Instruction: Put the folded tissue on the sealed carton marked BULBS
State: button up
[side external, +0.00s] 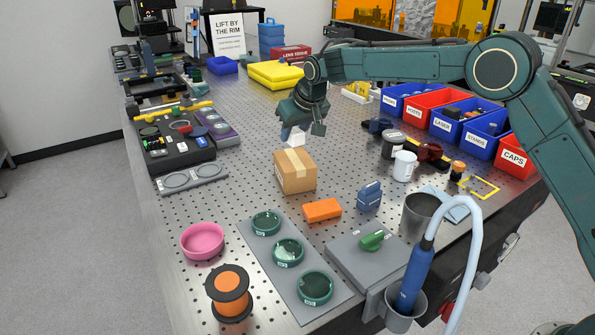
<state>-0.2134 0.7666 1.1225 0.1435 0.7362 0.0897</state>
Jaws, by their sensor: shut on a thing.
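A brown carton (288,180), closed with a pale tape strip, stands on the perforated bench top near the middle. No BULBS lettering is readable on the faces I see. My gripper (300,128) points down just behind and above the carton in the side view. It is shut on a small white thing, which looks like the folded tissue (297,138). The tissue is partly hidden by the fingers. It appears above the carton's far top edge; I cannot tell whether it is directly over the lid.
An orange block (322,210), a blue case (369,195) and a white cup (404,166) stand near the carton. A pink bowl (202,241) and a plate with green-rimmed discs (267,257) are in front. Labelled bins (513,160) line the right. Bare bench lies left of the carton.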

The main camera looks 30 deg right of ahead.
aim_at(294, 146)
jog(key=shift+f, duration=0.15)
jog(key=shift+f, duration=2)
jog(key=shift+f, duration=0.1)
jog(key=o, duration=1)
jog(key=v, duration=1.2)
